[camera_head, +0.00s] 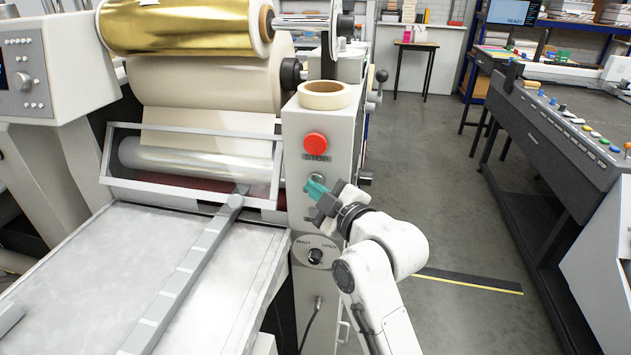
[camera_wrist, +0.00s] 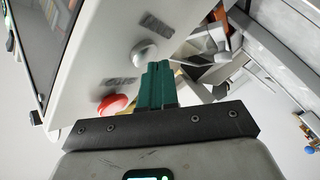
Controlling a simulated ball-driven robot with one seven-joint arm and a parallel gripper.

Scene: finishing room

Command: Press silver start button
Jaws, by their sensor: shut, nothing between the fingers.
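The silver start button (camera_wrist: 145,52) is a round, domed button on the pale machine panel, beside a dark printed label in the wrist view. In the head view the silver button (camera_head: 317,178) is partly hidden behind my gripper, below the red stop button (camera_head: 315,144). My gripper (camera_head: 312,187) has teal fingers, closed together and empty, pointing at the panel. In the wrist view my gripper (camera_wrist: 157,66) has its tips very close to the silver button, slightly to its lower right. I cannot tell whether they touch it.
The red stop button (camera_wrist: 115,104) sits close to the fingers in the wrist view. A round shut/open knob (camera_head: 315,256) is lower on the panel. A tape roll (camera_head: 324,95) lies on top. The laminator rollers (camera_head: 200,158) are left; the floor (camera_head: 435,190) to the right is open.

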